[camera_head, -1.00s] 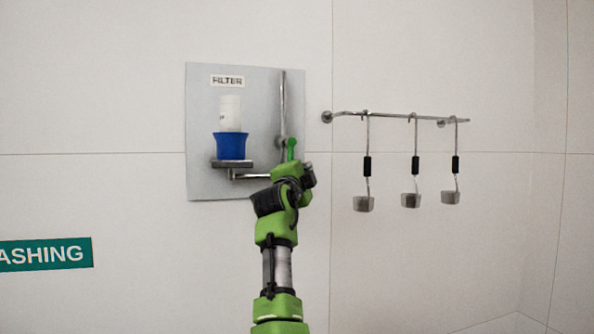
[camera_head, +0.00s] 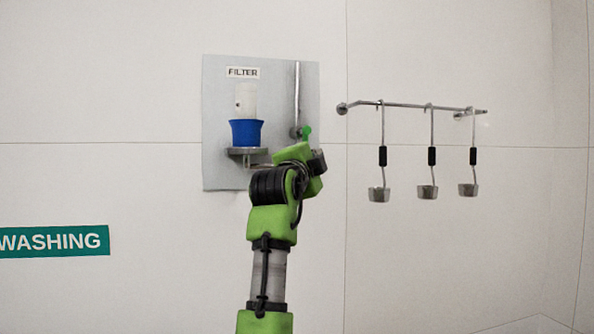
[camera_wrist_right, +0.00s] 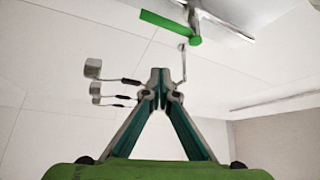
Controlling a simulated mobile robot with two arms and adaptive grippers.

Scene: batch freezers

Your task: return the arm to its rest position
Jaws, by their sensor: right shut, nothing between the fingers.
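My right arm rises through the middle of the head view, its green wrist in front of the lower right part of a grey filter panel (camera_head: 220,165). Its fingers are hidden behind the wrist there. In the right wrist view, my right gripper (camera_wrist_right: 160,76) is shut, its tips together with nothing between them. A green lever (camera_wrist_right: 168,25) on a metal pipe lies beyond the tips, apart from them. The lever also shows in the head view (camera_head: 306,132), just above the wrist. My left gripper is not in view.
The panel carries a white filter (camera_head: 246,98) in a blue cup (camera_head: 246,133) on a small shelf, and a vertical pipe (camera_head: 297,90). To the right, a wall rail (camera_head: 410,105) holds three hanging ladles (camera_head: 427,190). A green "WASHING" sign (camera_head: 55,241) is at left.

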